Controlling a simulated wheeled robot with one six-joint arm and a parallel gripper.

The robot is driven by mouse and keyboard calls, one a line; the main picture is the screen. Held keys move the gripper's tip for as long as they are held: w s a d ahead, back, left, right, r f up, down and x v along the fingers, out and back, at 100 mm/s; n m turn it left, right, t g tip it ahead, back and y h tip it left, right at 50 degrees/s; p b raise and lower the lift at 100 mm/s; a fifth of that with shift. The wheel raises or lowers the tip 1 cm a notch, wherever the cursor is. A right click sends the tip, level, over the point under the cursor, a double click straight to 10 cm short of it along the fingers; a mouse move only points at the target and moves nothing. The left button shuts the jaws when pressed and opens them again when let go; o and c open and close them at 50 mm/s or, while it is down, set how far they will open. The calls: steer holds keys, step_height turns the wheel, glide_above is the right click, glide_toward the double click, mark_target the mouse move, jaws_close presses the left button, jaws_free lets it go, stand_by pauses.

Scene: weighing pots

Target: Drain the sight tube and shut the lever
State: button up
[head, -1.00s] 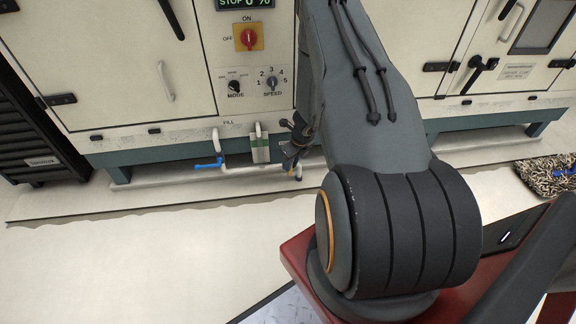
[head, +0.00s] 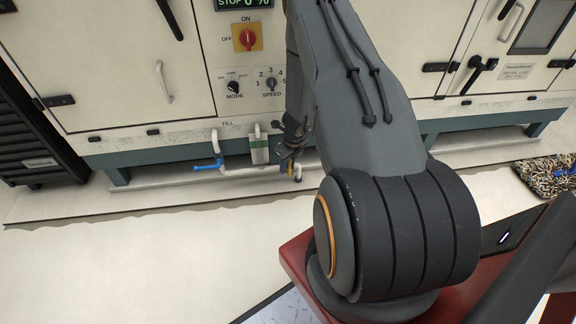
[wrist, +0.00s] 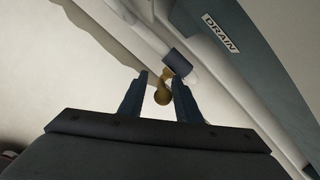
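In the wrist view a brass lever with a round knob (wrist: 163,95) stands between the fingertips of my gripper (wrist: 160,80). The two dark fingers are apart, one on each side of it; I cannot tell whether either touches it. The lever joins a dark cylindrical fitting (wrist: 177,62) on a pale pipe, beside a DRAIN label (wrist: 220,32). In the head view my gripper (head: 290,160) is low at the cabinet's base, by the drain end of the pipe (head: 298,173). The sight tube (head: 259,149) with a green band stands just left of it; its level is too small to read.
A blue lever (head: 208,167) sits on the pipe below the FILL label. The cabinet (head: 115,75) carries a red switch (head: 247,38) and dials above. The floor (head: 130,255) in front is clear. A shaggy mat (head: 548,175) lies at the right.

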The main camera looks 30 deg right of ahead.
steer(key=shift+s+d, duration=0.1)
steer(key=shift+d, duration=0.05)
steer(key=shift+s+r, duration=0.1)
steer(key=shift+r, duration=0.3)
steer(key=r, duration=0.2)
steer(key=r+p, duration=0.1)
steer(key=r, duration=0.1)
steer(key=s+r+p, duration=0.1)
steer(key=r, duration=0.1)
steer(key=shift+d, duration=0.1)
steer(key=shift+s+r+p, duration=0.15)
steer(key=shift+r+p, duration=0.2)
steer(key=shift+r, duration=0.05)
